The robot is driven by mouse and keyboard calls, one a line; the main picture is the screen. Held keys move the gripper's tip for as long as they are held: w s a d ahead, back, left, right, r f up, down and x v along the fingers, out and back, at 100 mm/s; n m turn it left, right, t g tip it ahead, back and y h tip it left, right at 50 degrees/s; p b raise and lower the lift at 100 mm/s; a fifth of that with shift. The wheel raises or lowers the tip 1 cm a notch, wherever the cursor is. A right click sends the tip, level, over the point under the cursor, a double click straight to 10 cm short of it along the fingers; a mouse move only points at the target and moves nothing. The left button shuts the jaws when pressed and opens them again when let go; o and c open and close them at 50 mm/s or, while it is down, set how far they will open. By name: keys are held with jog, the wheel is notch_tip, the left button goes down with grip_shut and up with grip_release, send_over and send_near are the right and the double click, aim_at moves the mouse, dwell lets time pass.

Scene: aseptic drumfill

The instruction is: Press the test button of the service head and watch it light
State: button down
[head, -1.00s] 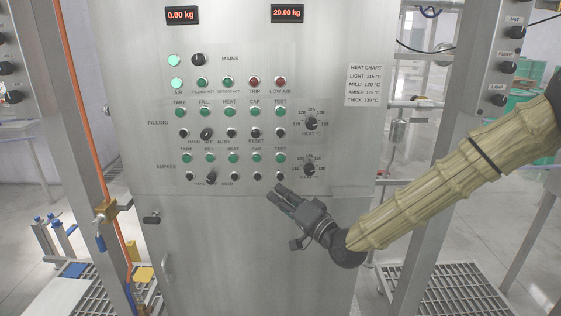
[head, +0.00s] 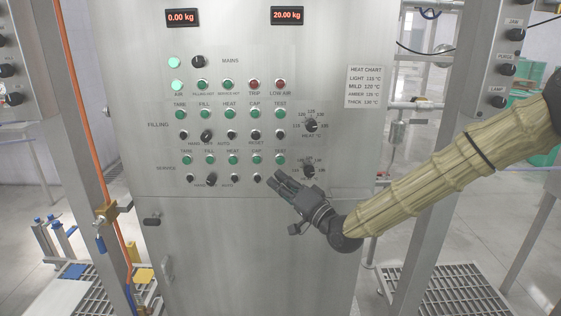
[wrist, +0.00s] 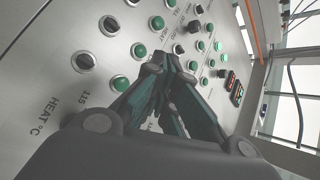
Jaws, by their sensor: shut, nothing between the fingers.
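The service panel's lower row, labelled SERVICE, has green lamps with black buttons below. Its TEST lamp (head: 280,160) at the right end is dark green, unlike the bright MAINS lamp (head: 174,62). The TEST button below that lamp is hidden behind my fingers in the head view. My gripper (head: 274,176) is shut and empty, its tips over that button's place. I cannot tell whether they touch it. In the wrist view the shut fingers (wrist: 172,64) point at the panel among lamps and buttons; which is the TEST button there is unclear.
A service heat knob (head: 309,170) sits just right of my fingers. The CAP button (head: 257,177) is close on the left. The filling row's RESET button (head: 280,135) is above. The cabinet front below (head: 230,250) is mostly bare.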

jog(key=shift+w, duration=3)
jog(key=shift+w+b, duration=0.25)
jog(key=shift+b, duration=0.1)
jog(key=shift+w, duration=0.65)
jog(key=shift+w+d+r, duration=0.1)
jog(key=shift+w+r, duration=0.1)
dwell(0.7)
jog(key=shift+s+b, duration=0.15)
jog(key=shift+b, duration=0.15)
jog(key=shift+s+f, duration=0.25)
jog(key=shift+s, duration=0.65)
jog(key=shift+s+b, duration=0.35)
jog(key=shift+s, duration=2.1)
